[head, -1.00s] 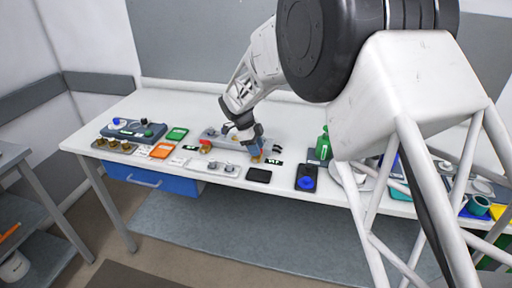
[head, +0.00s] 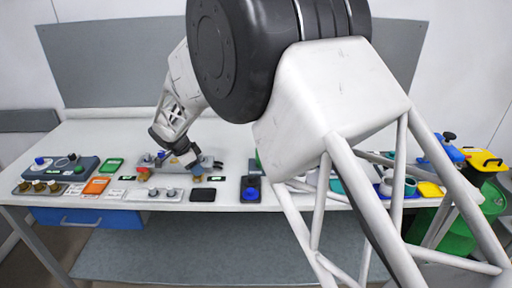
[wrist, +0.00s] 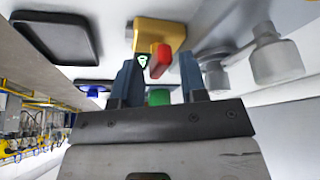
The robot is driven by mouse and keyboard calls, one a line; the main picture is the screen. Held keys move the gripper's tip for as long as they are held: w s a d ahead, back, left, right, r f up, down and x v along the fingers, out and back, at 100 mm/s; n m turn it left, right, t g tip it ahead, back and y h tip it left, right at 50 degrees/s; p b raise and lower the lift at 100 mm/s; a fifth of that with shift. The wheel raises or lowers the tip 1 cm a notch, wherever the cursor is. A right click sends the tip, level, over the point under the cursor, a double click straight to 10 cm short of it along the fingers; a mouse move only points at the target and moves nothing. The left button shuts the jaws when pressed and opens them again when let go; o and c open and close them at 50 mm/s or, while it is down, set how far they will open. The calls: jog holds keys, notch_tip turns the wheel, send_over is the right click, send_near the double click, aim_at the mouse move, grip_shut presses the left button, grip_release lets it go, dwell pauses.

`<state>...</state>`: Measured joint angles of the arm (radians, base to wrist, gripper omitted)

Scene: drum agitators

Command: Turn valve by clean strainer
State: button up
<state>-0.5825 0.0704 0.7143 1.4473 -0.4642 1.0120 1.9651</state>
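A brass valve body (wrist: 158,33) with a red lever (wrist: 160,61) shows at the top middle of the wrist view. My gripper (wrist: 160,65) has its two blue-grey fingers spread, one on each side of the red lever, with a visible gap on both sides. In the head view my gripper (head: 190,163) is low over the bench, close to a brass fitting (head: 197,178). Another brass fitting with a red top (head: 144,174) stands to its left. Which strainer is the clean one I cannot tell; the labels are too small to read.
Grey cylindrical fittings (wrist: 275,60) stand close to the right finger in the wrist view. A black tray (head: 202,195) and a dark block with a blue knob (head: 250,190) lie nearby on the bench. Orange (head: 96,186) and green (head: 113,165) trays lie left.

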jog(key=n+t, duration=0.1)
jog(key=n, duration=0.2)
jog(key=n+t+y, duration=0.1)
jog(key=n, duration=0.2)
jog(key=shift+s+n+y, duration=0.1)
jog(key=shift+n+y, duration=0.2)
jog(key=shift+d+n+y, duration=0.1)
jog(key=shift+n+y, duration=0.5)
jog(key=shift+n, duration=0.95)
jog(key=shift+d+n+y, duration=0.1)
jog(key=shift+n+y, duration=0.5)
jog(key=shift+n, duration=0.95)
jog(key=v, duration=0.8)
jog(key=s+d+r, duration=0.5)
jog(key=d, duration=0.5)
jog(key=s+d+r, duration=0.4)
jog(key=s+d, duration=0.2)
jog(key=d, duration=0.5)
jog(key=shift+r+h, duration=0.3)
jog(key=shift+r, duration=0.1)
